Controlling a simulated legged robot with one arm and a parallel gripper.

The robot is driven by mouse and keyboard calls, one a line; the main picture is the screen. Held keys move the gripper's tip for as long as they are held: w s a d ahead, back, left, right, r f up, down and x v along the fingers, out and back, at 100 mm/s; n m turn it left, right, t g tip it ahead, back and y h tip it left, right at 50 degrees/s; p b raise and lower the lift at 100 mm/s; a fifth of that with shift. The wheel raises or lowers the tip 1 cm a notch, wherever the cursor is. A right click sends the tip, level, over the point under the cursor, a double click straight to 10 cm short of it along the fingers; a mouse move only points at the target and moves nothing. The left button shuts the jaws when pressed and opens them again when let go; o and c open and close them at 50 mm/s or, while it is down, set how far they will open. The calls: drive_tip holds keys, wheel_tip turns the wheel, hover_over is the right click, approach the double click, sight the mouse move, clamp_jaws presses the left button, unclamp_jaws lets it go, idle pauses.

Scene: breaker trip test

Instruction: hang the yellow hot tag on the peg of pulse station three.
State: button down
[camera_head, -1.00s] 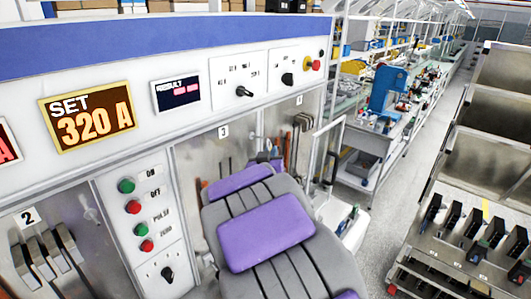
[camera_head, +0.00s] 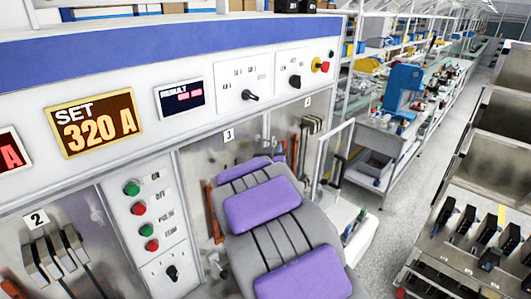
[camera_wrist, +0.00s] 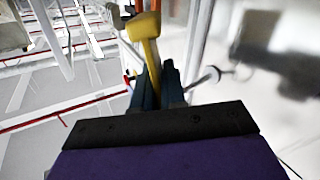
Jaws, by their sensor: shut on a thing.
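In the wrist view my gripper (camera_wrist: 158,82) is shut on the yellow hot tag (camera_wrist: 146,42), which stands up from between the dark fingers, seen nearly edge-on. Right of the fingers, a thin grey rod (camera_wrist: 202,79) sticks out near a pale, blurred panel. It may be the peg, but I cannot tell for sure. The tag is to the left of this rod and looks apart from it. In the head view pulse station three, under its label 3 (camera_head: 229,135), is partly hidden by my purple and grey arm, which also hides my gripper and the tag.
The white control panel has a SET 320 A display (camera_head: 94,122) and red and green buttons (camera_head: 138,209). Station 2 with its levers (camera_head: 48,254) is at the left. Breakers stand on a metal rack (camera_head: 470,238) at the right. The aisle floor (camera_head: 405,165) is clear.

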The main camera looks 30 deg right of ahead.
drive_tip(key=w+a, duration=0.1)
drive_tip(key=a, duration=0.1)
drive_tip(key=w+a+p, duration=0.1)
drive_tip(key=w+a, duration=0.1)
drive_tip(key=shift+w+a, duration=0.3)
drive_tip(key=d, duration=0.2)
drive_tip(key=d+f+p, duration=0.1)
drive_tip(key=d, duration=0.2)
drive_tip(key=shift+w+d+f, duration=0.3)
drive_tip(key=shift+w+f, duration=0.05)
drive_tip(key=shift+f, duration=0.05)
drive_tip(key=c, duration=1.6)
unclamp_jaws()
drive_tip(key=shift+a, duration=0.2)
drive_tip(key=shift+o, duration=1.4)
drive_tip(key=shift+w+a+r, duration=0.1)
drive_tip(key=shift+a, duration=0.7)
drive_tip(key=shift+o, duration=1)
drive_tip(key=shift+a+r, duration=0.25)
drive_tip(key=shift+a, duration=0.2)
drive_tip(key=shift+s+d, duration=0.2)
